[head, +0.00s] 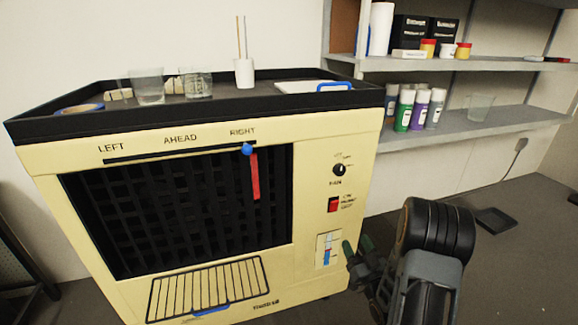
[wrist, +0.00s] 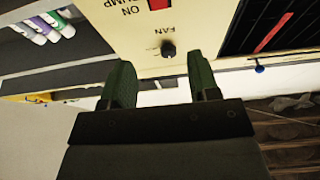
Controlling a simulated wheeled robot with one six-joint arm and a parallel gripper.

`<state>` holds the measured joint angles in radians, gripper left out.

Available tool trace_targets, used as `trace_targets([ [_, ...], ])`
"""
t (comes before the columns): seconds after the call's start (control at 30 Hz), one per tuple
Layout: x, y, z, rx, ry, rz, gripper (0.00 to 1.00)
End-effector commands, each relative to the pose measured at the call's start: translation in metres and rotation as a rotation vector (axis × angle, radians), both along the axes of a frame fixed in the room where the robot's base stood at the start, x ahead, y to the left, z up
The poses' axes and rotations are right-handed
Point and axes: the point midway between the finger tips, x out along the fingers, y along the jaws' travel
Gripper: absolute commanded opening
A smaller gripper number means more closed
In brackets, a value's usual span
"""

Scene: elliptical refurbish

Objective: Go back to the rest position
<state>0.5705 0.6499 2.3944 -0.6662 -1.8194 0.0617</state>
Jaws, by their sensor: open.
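My gripper (head: 357,248) is at the right of the cream machine (head: 310,240) in the head view, near its lower right front beside the white panel with a blue slider (head: 328,252). Its two dark green fingers are apart with nothing between them. In the wrist view my gripper (wrist: 160,78) also shows open, with the machine's front upside down beyond it. The fan knob (wrist: 168,49) and part of the red pump switch (wrist: 158,4) show past the fingers. I cannot tell the exact gap between fingers and machine.
The machine's black top tray (head: 215,110) holds glasses, a white cup (head: 244,73) and a clipboard. A blue-knobbed lever (head: 247,149) sits at RIGHT. Shelves (head: 470,125) with spray cans stand behind at right. A dark flat object (head: 496,219) lies on otherwise mostly clear floor.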

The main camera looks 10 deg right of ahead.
Motion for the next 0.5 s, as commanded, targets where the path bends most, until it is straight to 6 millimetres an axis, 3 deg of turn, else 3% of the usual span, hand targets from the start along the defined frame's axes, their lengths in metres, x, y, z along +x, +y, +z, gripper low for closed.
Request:
trace_targets([
  [0.17, 0.016, 0.007, 0.035, -0.055, 0.096, -0.016, 0.55],
  [0.33, 0.038, 0.019, 0.100, -0.149, 0.331, -0.078, 0.55],
  [0.5, 0.036, 0.032, 0.167, -0.199, 0.606, -0.162, 0.55],
])
